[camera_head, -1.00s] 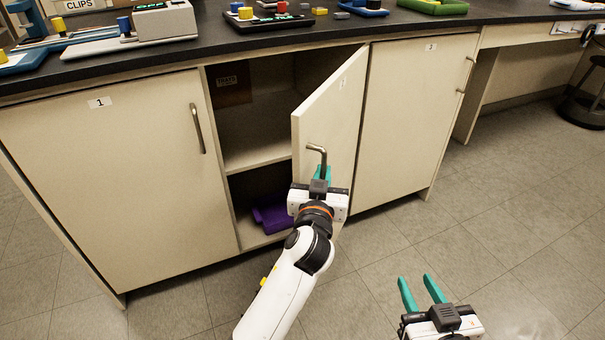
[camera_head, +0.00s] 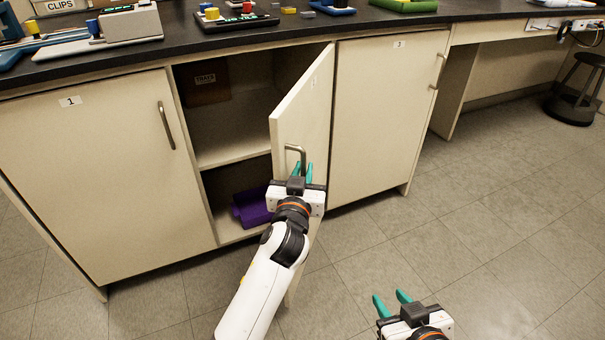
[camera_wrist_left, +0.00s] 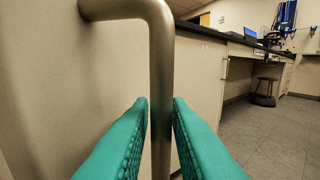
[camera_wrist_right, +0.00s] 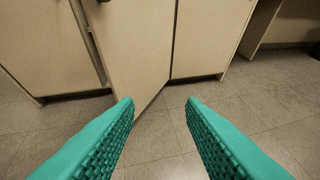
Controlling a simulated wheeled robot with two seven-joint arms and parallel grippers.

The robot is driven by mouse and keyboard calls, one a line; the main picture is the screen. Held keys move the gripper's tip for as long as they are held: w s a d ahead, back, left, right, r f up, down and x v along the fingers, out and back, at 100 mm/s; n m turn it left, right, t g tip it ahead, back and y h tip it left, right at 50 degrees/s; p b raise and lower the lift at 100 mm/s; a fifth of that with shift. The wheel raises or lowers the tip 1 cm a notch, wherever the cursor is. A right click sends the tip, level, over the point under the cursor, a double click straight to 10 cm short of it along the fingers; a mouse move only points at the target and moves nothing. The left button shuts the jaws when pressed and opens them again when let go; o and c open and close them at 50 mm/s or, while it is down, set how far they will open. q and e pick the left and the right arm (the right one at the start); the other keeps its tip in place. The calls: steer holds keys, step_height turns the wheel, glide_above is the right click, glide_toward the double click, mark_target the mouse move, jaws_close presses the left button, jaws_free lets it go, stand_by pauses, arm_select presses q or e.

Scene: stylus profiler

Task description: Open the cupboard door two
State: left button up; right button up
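Cupboard door two (camera_head: 305,105) is swung part way out, showing the dark shelved inside of its cupboard (camera_head: 225,125). Its bent metal handle (camera_head: 303,156) is on the outer face near the free edge. My left gripper (camera_head: 302,169) is at the handle, with its teal fingers slightly apart on either side of the bar. In the left wrist view the handle (camera_wrist_left: 161,75) runs down between the two fingertips (camera_wrist_left: 160,105), with narrow gaps. My right gripper (camera_head: 391,300) is open and empty, low over the floor; the door's lower part shows in the right wrist view (camera_wrist_right: 135,45).
Closed door one (camera_head: 95,180) is left of the opening, and closed door three (camera_head: 385,120) is right. A purple object (camera_head: 252,207) lies on the cupboard bottom. The dark countertop (camera_head: 240,37) runs above. The floor (camera_head: 480,220) at right is clear; a stool (camera_head: 575,100) stands far right.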

arm_select(q)
steer(key=shift+f, duration=0.1)
